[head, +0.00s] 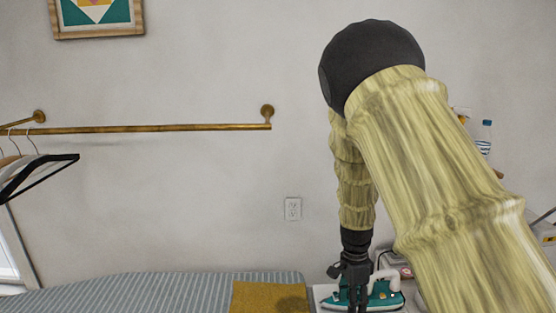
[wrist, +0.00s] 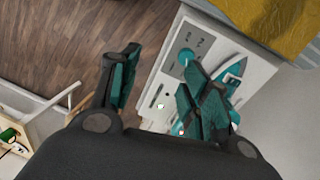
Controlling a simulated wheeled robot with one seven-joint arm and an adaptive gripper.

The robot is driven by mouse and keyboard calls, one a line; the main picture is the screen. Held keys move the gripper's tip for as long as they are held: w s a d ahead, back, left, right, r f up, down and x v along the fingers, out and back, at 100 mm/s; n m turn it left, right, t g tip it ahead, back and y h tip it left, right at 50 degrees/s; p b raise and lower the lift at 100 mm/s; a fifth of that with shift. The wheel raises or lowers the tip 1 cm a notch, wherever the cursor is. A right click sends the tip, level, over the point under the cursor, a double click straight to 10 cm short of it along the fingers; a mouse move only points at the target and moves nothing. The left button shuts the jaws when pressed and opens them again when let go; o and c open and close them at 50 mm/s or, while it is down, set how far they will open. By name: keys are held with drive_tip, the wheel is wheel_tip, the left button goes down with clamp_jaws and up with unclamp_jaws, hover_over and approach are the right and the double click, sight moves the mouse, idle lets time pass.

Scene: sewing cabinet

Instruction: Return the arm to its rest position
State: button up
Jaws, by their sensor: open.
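My arm reaches up and over from the right in the head view, then hangs down. My gripper (head: 357,285) points downward in front of the teal iron (head: 383,296). Whether the gripper is clear of the iron by much cannot be told from the head view.
A striped ironing board (head: 150,293) with a mustard cloth (head: 262,297) lies left of the gripper. A brass rail (head: 150,129) with hangers (head: 38,170) is on the wall. A bottle (head: 485,138) stands behind my arm. Wooden floor (wrist: 70,40) shows left of the white surface.

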drive_tip(key=s+d+f+n+b, duration=0.15)
drive_tip(key=s+f, duration=0.25)
drive_tip(key=f, duration=0.4)
drive_tip(key=s+d+f+n+h+b, duration=0.1)
drive_tip(key=s+f+n+b, duration=0.15)
drive_tip(key=s+f, duration=0.4)
drive_tip(key=s+d+f+n+b, duration=0.1)
drive_tip(key=s+d+f+n, duration=0.15)
drive_tip(key=f, duration=0.75)
drive_tip(key=s+a+f+n+b, duration=0.1)
drive_tip(key=s+f+n+b, duration=0.1)
drive_tip(key=s+f, duration=0.3)
drive_tip(key=s+a+f+n+t+y+b, duration=0.1)
drive_tip(key=s+f+n, duration=0.3)
drive_tip(key=s, duration=0.7)
drive_tip(key=s+a+f+n+b, duration=0.1)
drive_tip(key=s+f+n+b, duration=0.2)
drive_tip(key=s+f, duration=0.2)
drive_tip(key=s, duration=0.3)
drive_tip(key=shift+f+t, duration=0.3)
